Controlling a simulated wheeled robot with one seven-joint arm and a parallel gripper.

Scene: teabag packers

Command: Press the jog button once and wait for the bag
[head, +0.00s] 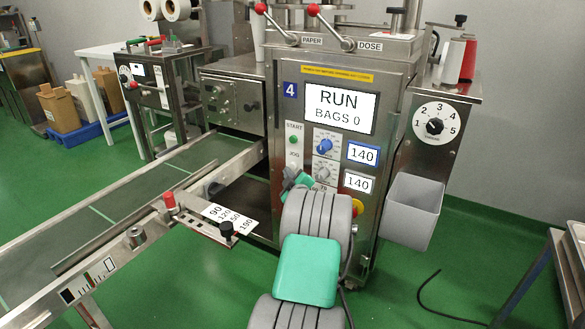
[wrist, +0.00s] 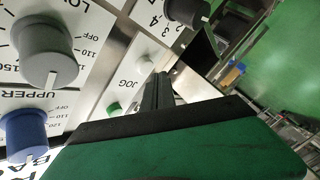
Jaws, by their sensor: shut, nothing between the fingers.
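The packing machine (head: 281,212) stands in the middle of the head view. Its screen (head: 340,108) reads RUN, BAGS 0. The green start button (head: 293,139) is above the JOG label (head: 294,154). In the wrist view the white jog button (wrist: 147,60) is beyond the JOG label from the green start button (wrist: 113,108). My gripper (wrist: 161,78) is shut and empty, with its fingertips close to the jog button. I cannot tell whether they touch it. In the head view my gripper (head: 288,173) is just below the JOG label. I see no bag.
Two dials, one blue (head: 324,145), sit right of the buttons, with two 140 displays. A conveyor (head: 130,205) with a metal rail runs to the left. A grey bin (head: 411,212) hangs at the right.

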